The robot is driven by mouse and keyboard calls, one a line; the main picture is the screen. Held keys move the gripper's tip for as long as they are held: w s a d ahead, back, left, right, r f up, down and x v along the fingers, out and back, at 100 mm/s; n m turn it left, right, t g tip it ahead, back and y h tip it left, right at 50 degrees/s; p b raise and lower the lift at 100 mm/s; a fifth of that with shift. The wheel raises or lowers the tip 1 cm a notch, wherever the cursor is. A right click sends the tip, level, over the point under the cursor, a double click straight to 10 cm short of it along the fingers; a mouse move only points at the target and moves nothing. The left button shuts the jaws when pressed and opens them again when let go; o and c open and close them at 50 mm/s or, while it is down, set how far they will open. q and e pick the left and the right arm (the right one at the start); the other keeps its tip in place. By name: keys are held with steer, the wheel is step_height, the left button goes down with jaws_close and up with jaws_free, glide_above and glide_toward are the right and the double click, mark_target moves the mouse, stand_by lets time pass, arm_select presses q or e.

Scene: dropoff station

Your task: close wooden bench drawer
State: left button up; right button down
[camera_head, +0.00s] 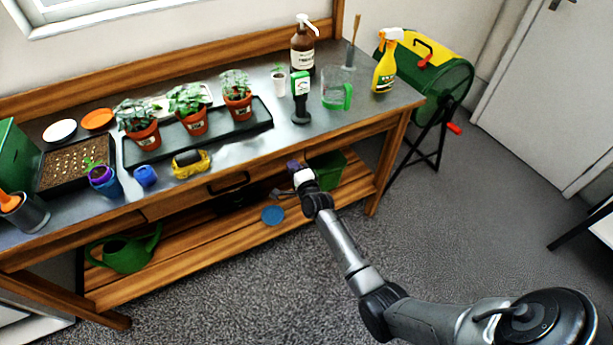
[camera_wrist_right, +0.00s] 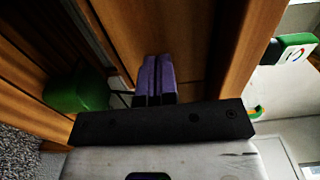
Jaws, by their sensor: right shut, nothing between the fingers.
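The wooden bench (camera_head: 381,163) runs across the head view with a grey metal top. A wooden drawer front (camera_head: 190,200) with a black handle (camera_head: 228,183) sits under the top; I cannot tell how far it is out. My right gripper (camera_head: 293,165) is at the bench front, to the right of the handle and below the top edge. In the right wrist view its purple fingers (camera_wrist_right: 155,75) are shut together and empty, pointing at a wooden panel (camera_wrist_right: 150,28). Whether they touch the wood is unclear. My left gripper is not in view.
A green watering can (camera_head: 125,252) and a green bin (camera_head: 328,170) are on the lower shelf. The floor in front is clear.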

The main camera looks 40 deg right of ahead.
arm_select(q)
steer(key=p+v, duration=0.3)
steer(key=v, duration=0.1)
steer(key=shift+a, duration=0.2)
arm_select(e)
steer(key=v, duration=1.2)
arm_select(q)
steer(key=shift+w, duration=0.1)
arm_select(e)
steer(key=shift+f, duration=0.1)
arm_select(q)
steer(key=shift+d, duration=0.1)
